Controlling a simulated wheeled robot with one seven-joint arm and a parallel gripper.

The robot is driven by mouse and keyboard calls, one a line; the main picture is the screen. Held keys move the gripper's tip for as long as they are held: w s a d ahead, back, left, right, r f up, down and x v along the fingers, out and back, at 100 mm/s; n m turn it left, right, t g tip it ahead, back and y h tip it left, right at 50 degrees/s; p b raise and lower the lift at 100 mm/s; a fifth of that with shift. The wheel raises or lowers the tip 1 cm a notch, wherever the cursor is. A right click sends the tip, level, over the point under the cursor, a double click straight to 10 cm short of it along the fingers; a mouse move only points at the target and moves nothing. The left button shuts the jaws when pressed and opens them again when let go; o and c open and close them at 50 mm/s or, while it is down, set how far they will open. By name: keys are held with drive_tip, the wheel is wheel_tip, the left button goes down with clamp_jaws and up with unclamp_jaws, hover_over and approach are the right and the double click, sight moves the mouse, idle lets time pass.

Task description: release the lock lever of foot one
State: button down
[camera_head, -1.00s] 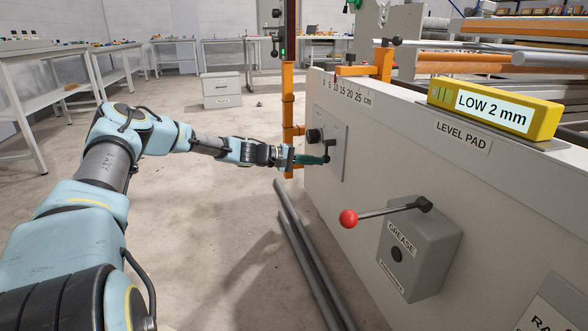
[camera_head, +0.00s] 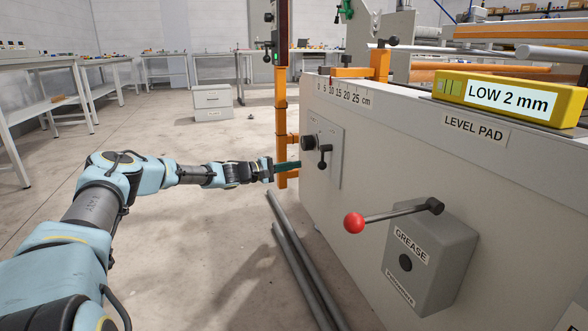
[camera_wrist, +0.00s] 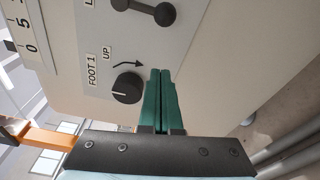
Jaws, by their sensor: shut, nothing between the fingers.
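The panel of foot one (camera_head: 335,180) is on the side of the pale machine body. A black lever with a ball end (camera_head: 322,165) hangs down there; in the wrist view the lever (camera_wrist: 145,9) is at the top, partly cut off, beside a label of which only an "L" shows. Next to it is a round black knob (camera_head: 309,142), also in the wrist view (camera_wrist: 127,88), by the "FOOT 1" label and an "UP" arrow. My gripper (camera_head: 298,165) has green fingers, shut and empty (camera_wrist: 160,72). In the head view its tips are left of the lever, apart from it.
A grease box (camera_head: 430,255) with a red-ball handle (camera_head: 354,222) juts from the machine's side. A yellow level (camera_head: 510,98) reading "LOW 2 mm" lies on top. An orange post (camera_head: 281,110) stands behind my gripper. Grey pipes (camera_head: 300,265) lie on the floor.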

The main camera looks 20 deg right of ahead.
drive_tip(key=s+d+b, duration=0.3)
drive_tip(key=d, duration=0.3)
drive_tip(key=shift+s+r, duration=0.25)
drive_tip(key=shift+s, duration=0.05)
